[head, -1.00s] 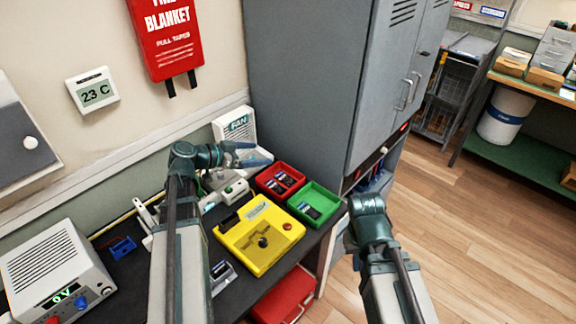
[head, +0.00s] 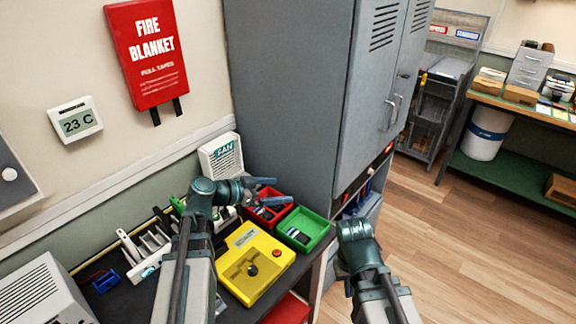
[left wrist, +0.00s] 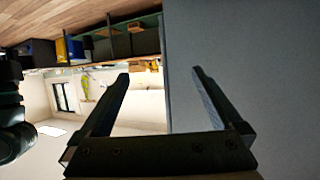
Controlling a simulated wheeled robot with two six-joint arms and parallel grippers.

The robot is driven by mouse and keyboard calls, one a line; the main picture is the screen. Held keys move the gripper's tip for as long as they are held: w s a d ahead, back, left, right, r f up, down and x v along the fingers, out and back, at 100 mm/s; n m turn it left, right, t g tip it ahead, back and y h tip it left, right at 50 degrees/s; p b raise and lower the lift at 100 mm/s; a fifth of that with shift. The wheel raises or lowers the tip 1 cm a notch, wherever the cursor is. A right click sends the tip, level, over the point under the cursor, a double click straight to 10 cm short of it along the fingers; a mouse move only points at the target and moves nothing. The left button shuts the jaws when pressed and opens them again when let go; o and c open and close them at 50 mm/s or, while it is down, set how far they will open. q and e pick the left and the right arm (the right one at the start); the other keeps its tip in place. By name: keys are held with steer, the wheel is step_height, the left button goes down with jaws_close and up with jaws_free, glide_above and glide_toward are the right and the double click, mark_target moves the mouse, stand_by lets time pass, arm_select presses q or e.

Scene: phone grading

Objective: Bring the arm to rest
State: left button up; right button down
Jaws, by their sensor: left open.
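My left gripper (head: 262,190) is open and empty. In the head view it is in front of the red bin, partly covering it, with its fingers pointing right. The left wrist view shows its two fingers (left wrist: 160,82) spread with nothing between them. My right arm comes in at the lower right of the head view, and its gripper cannot be made out. The red bin (head: 288,200) and the green bin (head: 318,237) hold dark phones. A yellow box (head: 243,280) with a dark knob and a red button stands in front of them on the dark bench.
A tall grey cabinet (head: 290,90) stands behind the bins. A fan box (head: 222,155) is against the wall. A white rack (head: 145,245) and a grey power unit (head: 40,295) are on the left. Open wooden floor (head: 470,240) lies to the right.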

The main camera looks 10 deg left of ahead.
arm_select(q)
steer(key=s+d+f+g+y, duration=0.2)
steer(key=s+d+f+g, duration=0.5)
steer(key=d, duration=0.3)
steer(key=s+d+f+n+g+y, duration=0.2)
steer(key=s+f+n+y, duration=0.3)
steer(key=s+y, duration=0.4)
steer(key=shift+s+f+g, duration=0.3)
steer(key=shift+s+f, duration=0.35)
steer(key=shift+s, duration=0.65)
